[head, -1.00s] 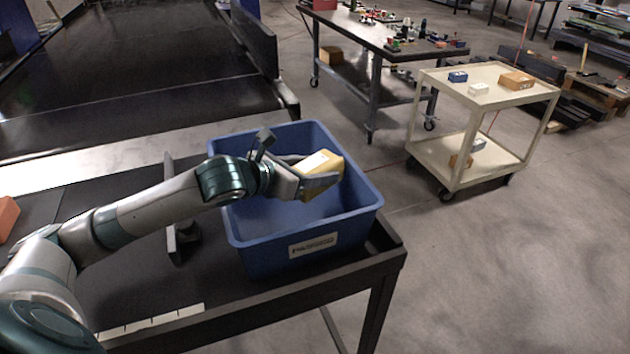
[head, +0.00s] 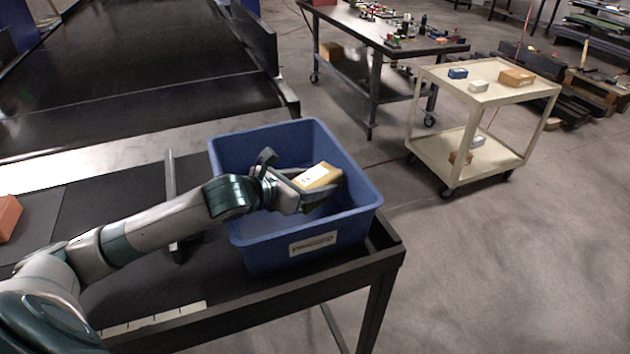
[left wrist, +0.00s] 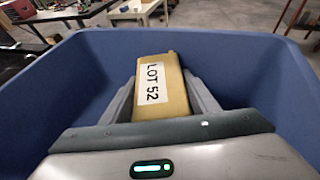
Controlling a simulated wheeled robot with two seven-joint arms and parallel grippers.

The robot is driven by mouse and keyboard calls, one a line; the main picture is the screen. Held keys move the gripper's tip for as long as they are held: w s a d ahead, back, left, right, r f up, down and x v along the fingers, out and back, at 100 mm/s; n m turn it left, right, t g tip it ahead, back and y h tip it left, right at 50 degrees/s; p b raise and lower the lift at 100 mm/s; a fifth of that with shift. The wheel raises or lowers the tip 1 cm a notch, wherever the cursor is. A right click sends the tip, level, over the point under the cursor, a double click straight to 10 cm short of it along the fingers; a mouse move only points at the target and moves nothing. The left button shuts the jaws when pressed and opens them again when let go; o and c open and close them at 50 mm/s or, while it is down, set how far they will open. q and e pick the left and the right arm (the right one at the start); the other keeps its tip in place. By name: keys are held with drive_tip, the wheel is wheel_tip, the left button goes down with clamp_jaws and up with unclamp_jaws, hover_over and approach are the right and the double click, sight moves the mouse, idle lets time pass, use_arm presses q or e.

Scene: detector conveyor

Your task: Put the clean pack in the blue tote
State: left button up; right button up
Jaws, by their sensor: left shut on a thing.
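The pack is a tan-yellow box (head: 318,176) with a white label. In the left wrist view the pack (left wrist: 176,96) shows the label "LOT 52". My left gripper (head: 312,192) is shut on it, with one finger on each side, and it also shows in the left wrist view (left wrist: 168,100). The blue tote (head: 262,255) stands on the dark table with a white label plate on its front. Gripper and pack are inside the tote's opening, around rim height. The tote's walls (left wrist: 65,85) surround them in the left wrist view. My right gripper is not in view.
An orange-red block (head: 8,218) lies on the dark table at the far left. A black upright bracket (head: 172,185) stands left of the tote. The conveyor (head: 130,70) runs behind. A cream cart (head: 490,80) with small boxes and a cluttered workbench (head: 385,35) stand beyond.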

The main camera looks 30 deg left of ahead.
use_arm(q)
drive_tip(key=shift+f, duration=0.3)
drive_tip(key=o, duration=1.4)
drive_tip(key=shift+r, duration=0.1)
